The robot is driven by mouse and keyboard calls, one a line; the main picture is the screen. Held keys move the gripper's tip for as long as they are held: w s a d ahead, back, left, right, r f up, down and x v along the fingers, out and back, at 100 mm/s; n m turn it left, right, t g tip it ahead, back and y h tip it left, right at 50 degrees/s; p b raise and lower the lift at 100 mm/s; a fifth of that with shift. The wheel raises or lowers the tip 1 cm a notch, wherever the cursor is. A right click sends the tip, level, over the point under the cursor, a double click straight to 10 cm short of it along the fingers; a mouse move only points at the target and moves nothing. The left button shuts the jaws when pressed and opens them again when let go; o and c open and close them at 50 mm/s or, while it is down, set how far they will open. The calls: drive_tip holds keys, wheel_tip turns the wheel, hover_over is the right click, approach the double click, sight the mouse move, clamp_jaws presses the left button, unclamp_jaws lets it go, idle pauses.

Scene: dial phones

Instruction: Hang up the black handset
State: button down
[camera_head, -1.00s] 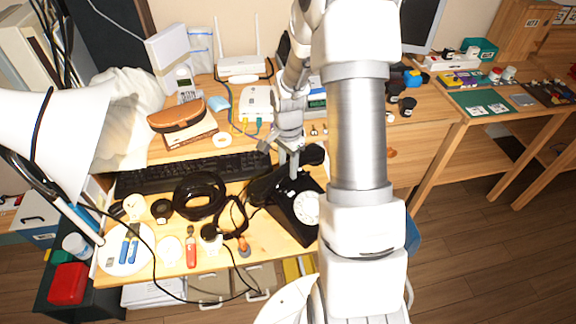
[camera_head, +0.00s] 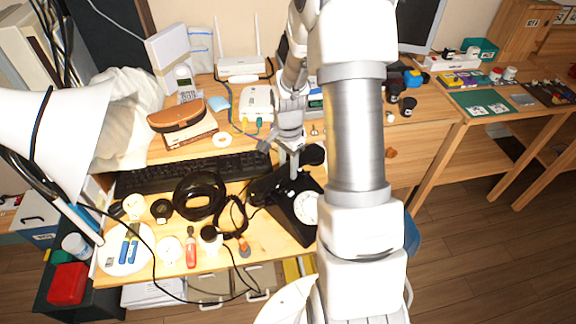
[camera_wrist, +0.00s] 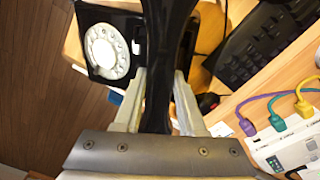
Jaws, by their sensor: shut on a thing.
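The black dial phone (camera_head: 303,212), with its white dial, stands near the front edge of the desk. It also shows at the upper left of the wrist view (camera_wrist: 112,48). The black handset (camera_head: 268,186) lies over the top of the phone body, its ends sticking out on both sides of my gripper (camera_head: 293,170). In the wrist view my gripper (camera_wrist: 158,98) is shut on the handset (camera_wrist: 170,60), which runs up between the fingers. Whether the handset touches the cradle is hidden.
A black keyboard (camera_head: 190,172) lies left of the phone. A black ring-shaped thing (camera_head: 178,197) and a coiled cord (camera_head: 232,215) lie on the desk to the left. A white box with coloured cables (camera_head: 257,101) stands behind. My arm covers the desk right of the phone.

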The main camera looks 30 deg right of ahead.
drive_tip(key=shift+f+b, duration=0.85)
drive_tip(key=shift+f, duration=0.2)
idle(0.4)
drive_tip(key=shift+c, duration=2.1)
unclamp_jaws()
wheel_tip(320, 180, up, 18)
drive_tip(key=p, duration=0.3)
drive_tip(key=shift+f, duration=0.25)
